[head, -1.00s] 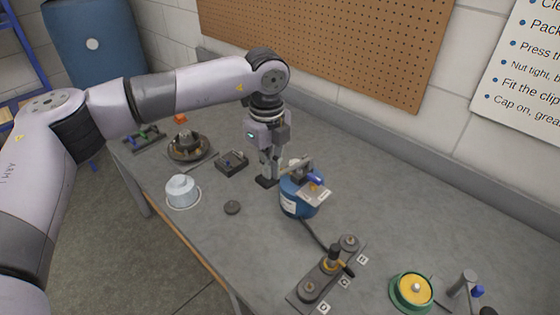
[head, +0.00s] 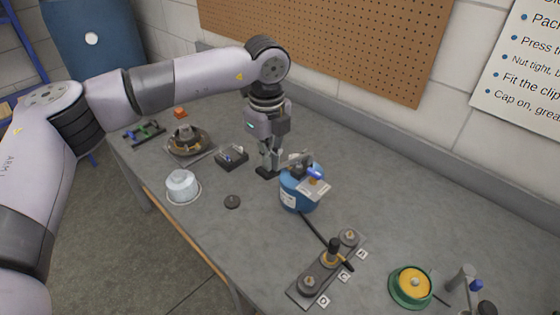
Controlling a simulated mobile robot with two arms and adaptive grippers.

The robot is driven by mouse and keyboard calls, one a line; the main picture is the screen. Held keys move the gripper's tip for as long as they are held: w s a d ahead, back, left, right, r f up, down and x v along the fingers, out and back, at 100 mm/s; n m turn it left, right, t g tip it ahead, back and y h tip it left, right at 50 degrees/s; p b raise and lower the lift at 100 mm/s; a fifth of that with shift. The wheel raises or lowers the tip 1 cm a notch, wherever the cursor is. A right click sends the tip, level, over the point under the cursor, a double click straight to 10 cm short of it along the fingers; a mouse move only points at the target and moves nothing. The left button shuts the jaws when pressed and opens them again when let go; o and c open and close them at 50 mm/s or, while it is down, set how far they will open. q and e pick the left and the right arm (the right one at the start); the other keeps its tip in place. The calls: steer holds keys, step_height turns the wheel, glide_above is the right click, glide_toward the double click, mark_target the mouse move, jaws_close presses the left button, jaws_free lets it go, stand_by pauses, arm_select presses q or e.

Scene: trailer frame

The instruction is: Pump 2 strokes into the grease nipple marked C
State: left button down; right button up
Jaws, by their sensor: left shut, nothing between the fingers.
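The blue grease pump (head: 290,201) stands on the bench with a lever and a blue-ended part on its top. A black hose (head: 314,228) runs from it to a dark coupler (head: 333,251) upright at the middle nipple of a dark plate (head: 299,294). The small tag C (head: 344,278) lies beside that middle position; the nipple under the coupler is hidden. Tag D (head: 323,302) is at the near end, another tag (head: 361,254) at the far end. My left gripper (head: 267,172) is shut and empty, pointing down just left of the pump. My right gripper is out of view.
A green and yellow round part (head: 411,287) and a grey post-like part (head: 460,279) stand at the right. The bench's back right is clear.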

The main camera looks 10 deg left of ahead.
mark_target(266, 175)
arm_select(q)
steer(key=shift+s+a+f+b, duration=0.2)
steer(key=shift+f+b, duration=0.3)
steer(key=shift+f, duration=0.4)
steer(key=shift+s+a+f+b, duration=0.1)
steer(key=shift+s+f+b, duration=0.05)
steer(key=shift+f+b, duration=0.9)
steer(key=shift+f, duration=0.15)
